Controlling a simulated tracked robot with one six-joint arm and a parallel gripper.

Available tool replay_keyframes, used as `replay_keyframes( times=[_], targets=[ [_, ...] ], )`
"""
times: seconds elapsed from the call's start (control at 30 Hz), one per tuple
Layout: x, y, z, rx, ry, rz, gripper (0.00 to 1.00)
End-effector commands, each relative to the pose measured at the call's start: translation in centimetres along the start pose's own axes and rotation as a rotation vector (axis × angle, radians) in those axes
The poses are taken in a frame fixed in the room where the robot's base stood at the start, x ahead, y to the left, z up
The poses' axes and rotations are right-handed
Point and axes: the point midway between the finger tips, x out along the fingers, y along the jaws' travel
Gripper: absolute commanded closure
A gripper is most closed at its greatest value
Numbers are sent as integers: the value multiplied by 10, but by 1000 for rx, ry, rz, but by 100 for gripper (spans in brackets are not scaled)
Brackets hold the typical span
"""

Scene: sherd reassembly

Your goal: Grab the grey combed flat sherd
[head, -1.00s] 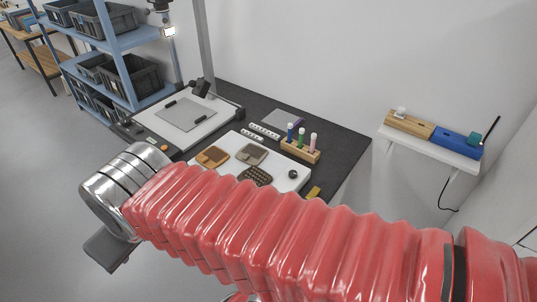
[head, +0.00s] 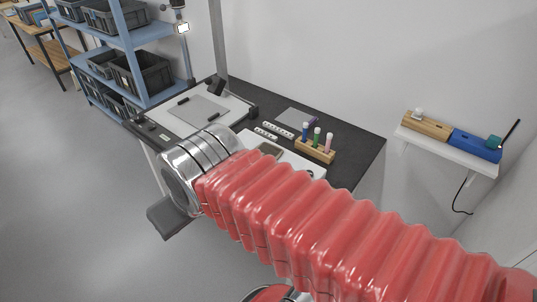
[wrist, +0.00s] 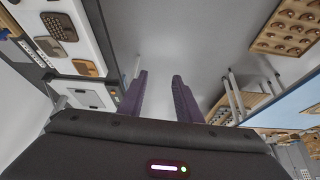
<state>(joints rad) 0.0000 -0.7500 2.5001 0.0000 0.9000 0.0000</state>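A greyish flat sherd (head: 270,151) lies on the white board (head: 308,164), partly hidden behind my arm in the head view. In the wrist view a grey-tan sherd (wrist: 49,47) lies at the upper left, between a dark dotted sherd (wrist: 60,26) and an orange-brown sherd (wrist: 86,67). Combing is too small to make out. My gripper (wrist: 158,82) shows two purple fingers, spread apart with nothing between them. It is well away from the sherds. The head view shows my wrist in front of the table, but the fingers are hidden.
A wooden block with coloured tubes (head: 315,149) stands at the board's right. A tray with a grey sheet (head: 201,110) is behind left. A blue shelf (head: 125,45) holds dark bins. A wall shelf (head: 445,145) is at right. Open floor lies left.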

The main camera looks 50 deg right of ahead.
Motion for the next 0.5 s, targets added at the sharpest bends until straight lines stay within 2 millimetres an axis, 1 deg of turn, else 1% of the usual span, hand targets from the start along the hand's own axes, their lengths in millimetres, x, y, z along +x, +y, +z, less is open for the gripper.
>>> replay_keyframes(
  times=[0.07,0.27,0.37,0.5],
  targets=[
    [0,0,0,0,0,0,69],
    [2,1,-2,31,-13,-6,55],
    [7,4,-4,92,-40,-15,48],
    [19,12,-11,240,-99,-40,38]
  ],
)
